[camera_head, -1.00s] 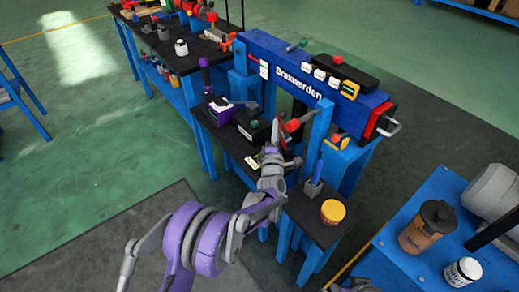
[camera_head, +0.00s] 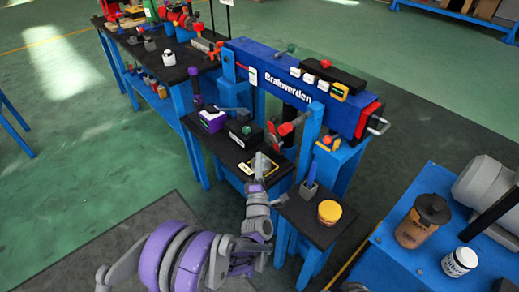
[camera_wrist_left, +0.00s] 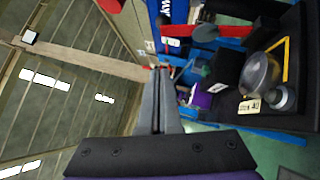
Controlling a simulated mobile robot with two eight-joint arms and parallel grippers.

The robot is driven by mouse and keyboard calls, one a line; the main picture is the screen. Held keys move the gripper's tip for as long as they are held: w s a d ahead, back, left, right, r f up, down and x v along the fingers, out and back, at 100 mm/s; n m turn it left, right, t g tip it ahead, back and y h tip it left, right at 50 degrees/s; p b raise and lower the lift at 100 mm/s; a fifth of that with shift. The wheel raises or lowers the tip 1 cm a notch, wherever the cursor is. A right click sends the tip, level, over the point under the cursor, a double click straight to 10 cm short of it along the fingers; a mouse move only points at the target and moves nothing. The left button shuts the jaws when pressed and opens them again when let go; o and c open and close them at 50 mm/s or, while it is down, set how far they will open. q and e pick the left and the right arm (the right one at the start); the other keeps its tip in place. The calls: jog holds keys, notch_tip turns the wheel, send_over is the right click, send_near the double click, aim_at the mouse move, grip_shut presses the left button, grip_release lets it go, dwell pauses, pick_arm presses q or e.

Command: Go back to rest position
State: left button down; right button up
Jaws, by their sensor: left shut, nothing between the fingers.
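My left gripper (camera_head: 262,165) is at the near edge of the workbench in the head view, with its arm coming up from the bottom left. Its fingers are shut and hold nothing. In the left wrist view the closed fingers (camera_wrist_left: 158,100) point up the picture, with no object between them. The fingertips appear close to the black bench top (camera_head: 232,155) in the head view; I cannot tell the exact gap. My right gripper does not show; only a small grey piece is at the bottom edge.
A yellow-lidded jar (camera_head: 329,212) and a grey holder (camera_head: 308,190) stand on the small right shelf. A blue table (camera_head: 400,255) at right bears a brown bottle (camera_head: 423,222) and a white jar (camera_head: 459,262). Green floor at left is open.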

pick_arm(q)
jog(key=shift+s+f, duration=0.15)
jog(key=shift+s, duration=0.35)
jog(key=s+a+r+m+g+h, duration=0.35)
jog(key=s+m+g, duration=0.35)
jog(key=s+m, duration=0.45)
jog(key=s+a+f+m+g+y, duration=0.1)
jog(key=s+a+f+m+g, duration=0.2)
jog(key=s, duration=0.6)
jog(key=s+a+f+m+g+y, duration=0.1)
jog(key=s+a+f+m+g, duration=0.2)
jog(key=s, duration=0.6)
jog(key=s+a+f+m+g+y, duration=0.1)
jog(key=s+a+f+m+g, duration=0.2)
jog(key=s, duration=0.5)
notch_tip(320, 180, up, 21)
jog(key=w+a+p, duration=0.1)
jog(key=w+p, duration=0.1)
jog(key=p, duration=1.5)
jog(key=shift+a+f+m+t, duration=0.15)
jog(key=shift+m+t, duration=0.15)
jog(key=shift+m, duration=0.15)
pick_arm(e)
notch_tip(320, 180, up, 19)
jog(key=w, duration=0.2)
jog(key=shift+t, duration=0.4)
pick_arm(q)
jog(key=shift+s, duration=0.15)
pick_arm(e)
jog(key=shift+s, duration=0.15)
